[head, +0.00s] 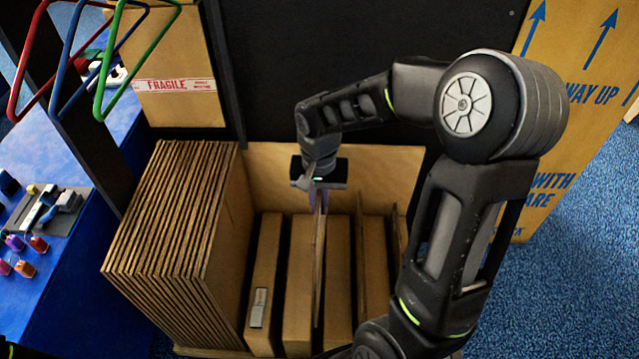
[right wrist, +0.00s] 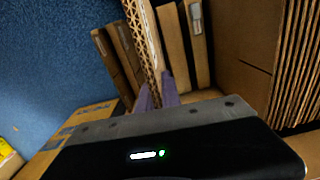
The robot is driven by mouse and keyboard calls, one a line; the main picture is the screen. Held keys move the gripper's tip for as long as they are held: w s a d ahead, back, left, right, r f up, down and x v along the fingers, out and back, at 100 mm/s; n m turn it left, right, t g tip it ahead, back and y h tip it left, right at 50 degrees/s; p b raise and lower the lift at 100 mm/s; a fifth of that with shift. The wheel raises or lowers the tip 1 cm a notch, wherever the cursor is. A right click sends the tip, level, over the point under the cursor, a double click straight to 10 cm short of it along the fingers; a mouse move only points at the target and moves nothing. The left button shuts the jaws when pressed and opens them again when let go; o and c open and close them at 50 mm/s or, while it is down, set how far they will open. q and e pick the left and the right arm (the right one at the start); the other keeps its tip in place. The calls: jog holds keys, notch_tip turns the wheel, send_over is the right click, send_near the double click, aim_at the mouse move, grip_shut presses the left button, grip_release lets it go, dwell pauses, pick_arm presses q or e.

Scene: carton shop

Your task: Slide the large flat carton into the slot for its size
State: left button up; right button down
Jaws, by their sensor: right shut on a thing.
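My right gripper (head: 318,195) is shut on the top edge of a thin flat brown carton (head: 319,265). The carton stands upright, edge-on, between two thick cardboard uprights in an open cardboard rack (head: 285,165). In the right wrist view the lilac fingers (right wrist: 158,90) pinch the carton (right wrist: 143,38), whose corrugated edge shows. The carton's lower edge is hidden, so I cannot tell whether it touches the rack floor. A pale label (head: 259,307) is on the leftmost upright. My left gripper is not in view.
A thick bundle of flat cartons (head: 190,215) stands just left of the rack. A dark panel (head: 310,80) rises behind. A blue table (head: 50,300) with small items is at the left. Large printed boxes (head: 590,60) stand at the right on blue carpet.

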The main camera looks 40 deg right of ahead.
jog(key=shift+w+d+f+n, duration=0.1)
jog(key=shift+w+d+n, duration=0.2)
jog(key=shift+w, duration=0.15)
jog(key=shift+f, duration=0.1)
notch_tip(320, 180, down, 29)
jog(key=b, duration=2.2)
jog(key=shift+r, duration=0.2)
dwell(0.4)
